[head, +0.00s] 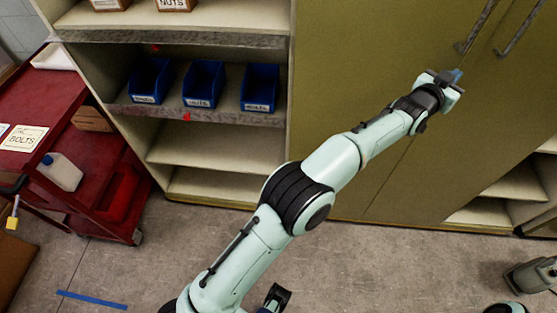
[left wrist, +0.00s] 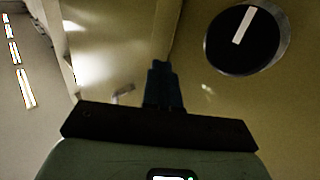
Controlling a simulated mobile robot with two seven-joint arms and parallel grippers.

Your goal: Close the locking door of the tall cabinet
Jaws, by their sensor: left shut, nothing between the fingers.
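The tall cabinet's olive doors (head: 350,80) fill the upper middle and right of the head view. Two long handles, a left one (head: 478,28) and a right one (head: 517,28), sit side by side near the top right. In the left wrist view, a round black knob (left wrist: 243,40) with a white bar is on the olive panel at right. My left gripper (head: 450,82) is shut and empty in front of the doors below the handles. Its dark fingertips (left wrist: 160,70) show left of the knob, near a vertical panel edge. I cannot tell whether they touch the door.
Open shelves (head: 215,150) with blue bins (head: 204,83) stand left of the doors. A red cart (head: 100,165) is at far left. More open shelves (head: 520,185) show at lower right. Grey floor (head: 400,265) in front is mostly clear; a blue tape strip (head: 92,299) lies at lower left.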

